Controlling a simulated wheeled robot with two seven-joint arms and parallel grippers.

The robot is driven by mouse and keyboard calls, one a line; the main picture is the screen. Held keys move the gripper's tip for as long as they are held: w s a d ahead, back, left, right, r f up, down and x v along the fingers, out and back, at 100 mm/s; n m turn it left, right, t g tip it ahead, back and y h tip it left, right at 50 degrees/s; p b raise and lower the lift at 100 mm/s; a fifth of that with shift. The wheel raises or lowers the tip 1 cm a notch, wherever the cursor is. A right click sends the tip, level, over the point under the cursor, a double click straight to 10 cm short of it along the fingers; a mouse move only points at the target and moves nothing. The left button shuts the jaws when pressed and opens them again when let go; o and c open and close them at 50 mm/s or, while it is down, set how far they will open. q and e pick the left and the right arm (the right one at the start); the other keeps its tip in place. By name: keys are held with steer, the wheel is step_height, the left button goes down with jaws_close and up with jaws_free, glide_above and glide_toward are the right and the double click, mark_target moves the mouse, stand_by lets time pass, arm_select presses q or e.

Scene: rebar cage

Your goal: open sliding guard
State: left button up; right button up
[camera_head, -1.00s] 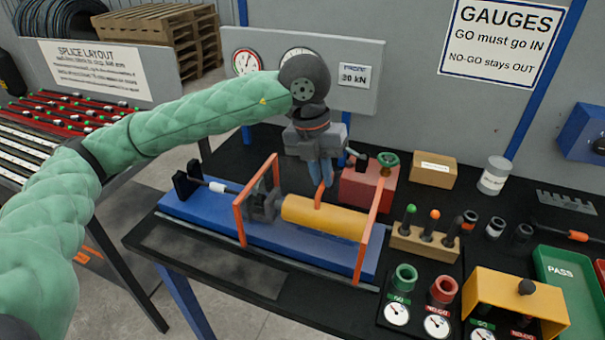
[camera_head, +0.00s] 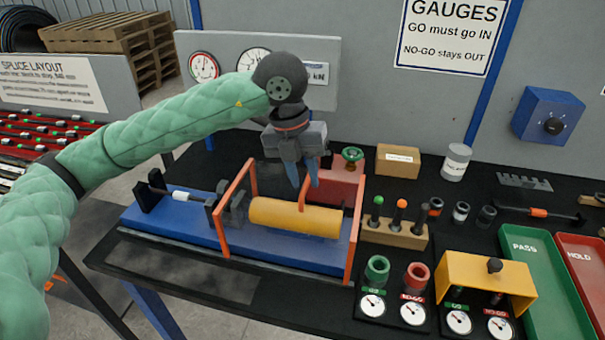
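The guard looks like the yellow rounded cover (camera_head: 290,217) lying lengthwise on the blue bench fixture (camera_head: 180,226), between two upright orange frames. A short orange handle (camera_head: 303,192) stands up from its top. My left gripper (camera_head: 303,182) points down over the cover. Its two blue-grey fingers are spread apart, with the handle's upper end at or between their tips; I cannot tell whether they touch it. My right gripper is not in view.
A red block with a green knob (camera_head: 352,157) stands just behind the fixture. A wooden plug holder (camera_head: 395,232), gauges and a yellow gauge cover (camera_head: 487,282) are to the right, with a green tray (camera_head: 546,290) beyond. A grey gauge panel (camera_head: 225,75) stands behind.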

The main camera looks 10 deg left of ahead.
arm_select(q)
steer(key=shift+o, duration=0.3)
step_height(320, 180, up, 8)
steer(key=a+b, duration=0.1)
steer(key=b, duration=0.1)
steer(key=shift+a+f, duration=0.2)
steer(key=shift+a, duration=0.05)
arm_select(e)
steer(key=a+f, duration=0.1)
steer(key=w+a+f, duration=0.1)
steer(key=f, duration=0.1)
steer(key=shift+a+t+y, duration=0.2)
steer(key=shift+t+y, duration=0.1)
arm_select(q)
steer(key=shift+f, duration=0.1)
